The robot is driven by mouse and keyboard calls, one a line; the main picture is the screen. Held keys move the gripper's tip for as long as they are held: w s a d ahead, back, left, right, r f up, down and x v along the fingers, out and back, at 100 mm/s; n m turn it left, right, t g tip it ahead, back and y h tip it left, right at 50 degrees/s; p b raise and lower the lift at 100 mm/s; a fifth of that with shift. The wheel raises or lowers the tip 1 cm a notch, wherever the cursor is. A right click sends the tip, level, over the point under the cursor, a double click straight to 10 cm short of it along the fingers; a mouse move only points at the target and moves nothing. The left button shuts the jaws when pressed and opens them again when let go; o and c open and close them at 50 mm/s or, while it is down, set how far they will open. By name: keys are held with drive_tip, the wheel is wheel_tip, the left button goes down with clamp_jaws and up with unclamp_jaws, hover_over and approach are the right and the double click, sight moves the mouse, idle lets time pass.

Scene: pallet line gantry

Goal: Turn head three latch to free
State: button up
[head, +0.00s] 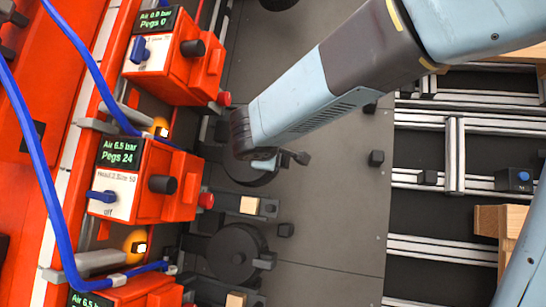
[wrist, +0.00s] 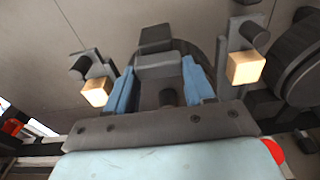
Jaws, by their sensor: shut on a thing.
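In the wrist view my gripper (wrist: 160,72) has its two blue fingers closed on a grey block-shaped latch piece (wrist: 160,60). The latch piece sits in front of a dark round disc (wrist: 202,48). The fingers are mostly hidden there by the wrist.
A second red unit (head: 128,190), labelled Head 2, shows Air 6.5 bar, Pegs 24. Another dark disc (head: 236,252) lies below. Tan blocks (wrist: 96,93) (wrist: 245,67) flank my fingers. Blue hoses (head: 35,165) run at left. Metal rails (head: 455,155) stand at right.

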drive_tip(key=shift+a+f+n, duration=0.1)
drive_tip(key=shift+a+n, duration=0.05)
drive_tip(key=shift+n, duration=0.15)
drive_tip(key=o, duration=0.8)
drive_tip(key=shift+c, duration=0.2)
drive_tip(key=v, duration=1.3)
drive_tip(key=shift+s, duration=0.4)
